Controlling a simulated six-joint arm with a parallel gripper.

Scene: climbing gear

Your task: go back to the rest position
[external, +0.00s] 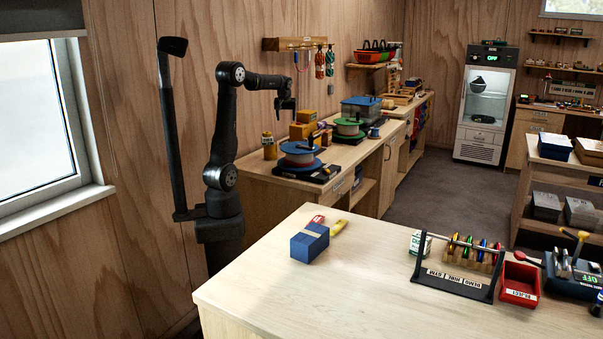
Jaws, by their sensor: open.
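My gripper (286,104) is at the end of my black arm in the external view. It hangs in the air above the wall-side bench, pointing down. It is open and small in the picture, and I see nothing between its fingers. My arm rises from its base and its forearm reaches to the right. Below the gripper are a blue spool (299,153) and an orange box (303,130), both apart from it.
A blue block (309,243) and a yellow item (338,227) lie on the near bench (360,290). A rack (462,268) with coloured gear and a red tray (519,284) stand at its right. A wall rail (295,43) holds hanging gear behind my gripper. The near bench's middle is clear.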

